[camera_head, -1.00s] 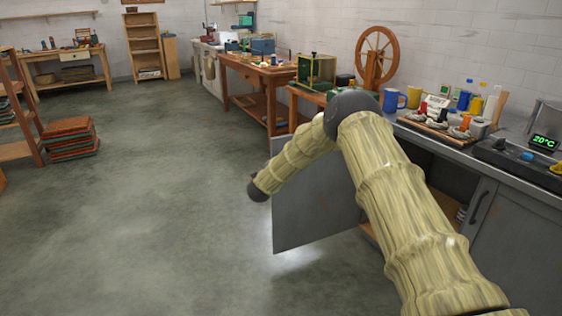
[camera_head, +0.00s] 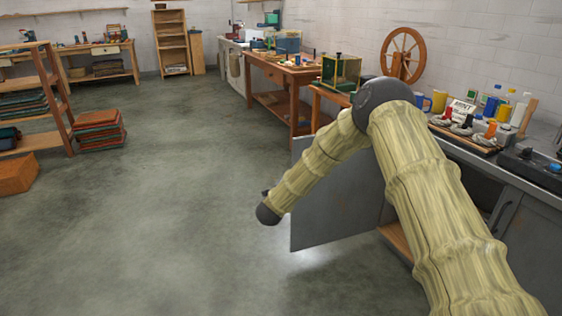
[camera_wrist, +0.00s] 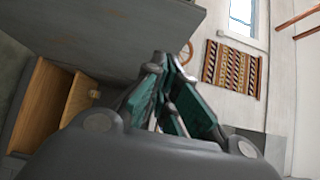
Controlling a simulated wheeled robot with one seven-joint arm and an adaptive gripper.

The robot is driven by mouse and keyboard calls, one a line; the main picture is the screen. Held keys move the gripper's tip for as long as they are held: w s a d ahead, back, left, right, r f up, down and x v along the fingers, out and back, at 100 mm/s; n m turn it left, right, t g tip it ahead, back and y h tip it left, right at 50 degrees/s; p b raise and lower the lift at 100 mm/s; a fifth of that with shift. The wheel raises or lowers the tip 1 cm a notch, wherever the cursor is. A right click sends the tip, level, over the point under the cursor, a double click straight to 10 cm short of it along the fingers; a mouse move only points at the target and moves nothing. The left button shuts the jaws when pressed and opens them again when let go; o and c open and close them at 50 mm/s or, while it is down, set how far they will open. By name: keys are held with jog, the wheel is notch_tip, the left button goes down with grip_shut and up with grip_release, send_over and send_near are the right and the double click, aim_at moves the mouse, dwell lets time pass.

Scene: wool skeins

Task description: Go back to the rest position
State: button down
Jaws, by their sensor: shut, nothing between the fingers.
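My gripper (camera_wrist: 168,66) shows in the wrist view with its green-sided fingers drawn together and nothing between them. In the head view my arm reaches forward over the right side, bends at a dark joint and slopes down to the left. The gripper itself is mostly hidden there behind the arm's dark lower end. The open grey cabinet door (camera_head: 322,217) stands just behind my forearm. In the wrist view a large grey panel (camera_wrist: 85,30) is close at the upper left, apart from the fingers.
The grey counter (camera_head: 470,148) with mugs and bottles runs along the right. A spinning wheel (camera_head: 402,52) and wooden table (camera_head: 275,72) stand farther back. The middle floor is clear.

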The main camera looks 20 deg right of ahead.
jog(key=s+a+f+n+g+y, duration=0.1)
jog(key=s+a+f+n+y, duration=0.3)
jog(key=s+f+n, duration=0.45)
jog(key=s+a+f+n+g+y, duration=0.1)
jog(key=s+a+f+n+y, duration=0.4)
jog(key=f, duration=0.7)
jog(key=s+a+f+n+g+y, duration=0.1)
jog(key=s+f+n+g, duration=0.35)
jog(key=s, duration=0.85)
jog(key=s+a+f+n+g+y, duration=0.1)
jog(key=s+f+n, duration=0.1)
jog(key=s+f, duration=0.9)
jog(key=s+d+r+n+g+y, duration=0.1)
jog(key=s+n+g, duration=0.2)
jog(key=s, duration=1)
jog(key=s+r+n+g, duration=0.2)
jog(key=s+n+g, duration=0.1)
jog(key=s, duration=1.1)
notch_tip(320, 180, up, 20)
jog(key=p, duration=2)
jog(key=shift+w+r+p, duration=0.25)
jog(key=shift+w+p, duration=0.1)
jog(key=shift+a, duration=0.15)
